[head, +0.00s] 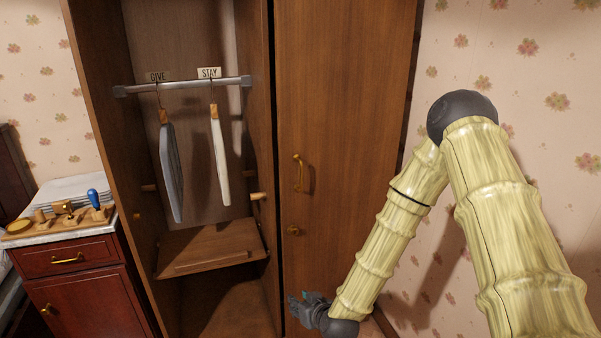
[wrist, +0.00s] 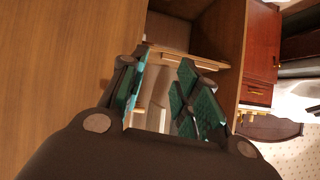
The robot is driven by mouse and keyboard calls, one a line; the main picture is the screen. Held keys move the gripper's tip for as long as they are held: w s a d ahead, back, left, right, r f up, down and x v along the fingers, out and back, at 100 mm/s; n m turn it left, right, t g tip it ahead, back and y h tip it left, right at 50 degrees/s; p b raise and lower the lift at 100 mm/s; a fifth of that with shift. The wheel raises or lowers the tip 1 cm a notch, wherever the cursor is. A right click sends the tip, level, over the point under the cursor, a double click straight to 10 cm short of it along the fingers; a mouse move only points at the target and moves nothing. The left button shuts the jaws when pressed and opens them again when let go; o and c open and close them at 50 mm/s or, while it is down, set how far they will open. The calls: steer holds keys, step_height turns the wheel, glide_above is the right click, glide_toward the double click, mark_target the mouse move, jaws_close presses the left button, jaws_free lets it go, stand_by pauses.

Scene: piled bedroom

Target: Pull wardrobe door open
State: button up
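The wardrobe is brown wood. Its right door (head: 345,130) is in place on the right side, with a brass handle (head: 298,173) and a round brass knob or lock (head: 293,230) below it. The left half is uncovered, showing the inside. My gripper (head: 303,300) is low, near the bottom left part of the right door, below the knob. In the wrist view my gripper (wrist: 165,95) has its two green-padded fingers apart with nothing between them. The wrist view shows a plain wood panel at left and the wardrobe's inside beyond the fingers. Whether my gripper touches the door cannot be told.
Two hangers with grey (head: 172,170) and cream (head: 220,155) pieces hang from a rail (head: 185,86) under GIVE and STAY tags. A tilted shelf board (head: 210,247) is below. A red cabinet (head: 85,290) with small items stands at left. A flowered wall is at right.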

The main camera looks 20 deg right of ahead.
steer(key=w+d+r+t+h, duration=0.1)
steer(key=w+d+r+t, duration=0.1)
steer(key=w+r, duration=0.35)
steer(key=w+d+r+t, duration=0.1)
steer(key=w+r+t, duration=0.15)
steer(key=r, duration=0.55)
steer(key=m+t+h+p, duration=0.1)
steer(key=t+h+p, duration=0.1)
steer(key=t, duration=0.1)
glide_toward(302, 177)
steer(key=shift+g, duration=0.25)
steer(key=w+p, duration=0.1)
steer(key=w, duration=0.4)
steer(key=w+p, duration=0.2)
steer(key=w, duration=0.3)
steer(key=shift+w+d+r, duration=0.2)
steer(key=shift+w, duration=0.1)
jaws_close()
